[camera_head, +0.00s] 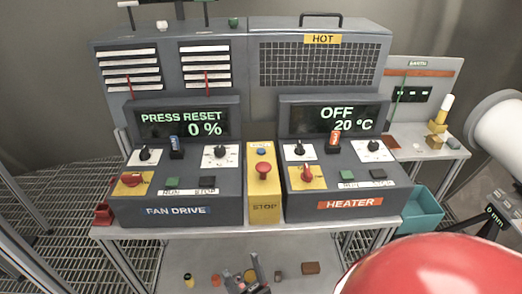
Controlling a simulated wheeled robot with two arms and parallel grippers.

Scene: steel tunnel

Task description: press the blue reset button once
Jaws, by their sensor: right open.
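The small blue button (261,151) sits on top of the yellow stop box (264,208), just behind a red mushroom button (263,168). The box stands between the fan drive console (176,209) and the heater console (347,205). The fan drive display (185,124) reads "PRESS RESET 0 %". My right gripper (259,264) shows small at the bottom of the picture, in front of and below the bench edge, apart from the button. Its fingers are apart and look empty. My left gripper is not in view.
The heater display (347,119) reads "OFF 20 °C". Red rotary switches, knobs and upright levers flank the yellow box. A teal bin (423,208) stands at the right. Small items lie low under the bench's front edge (200,232).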

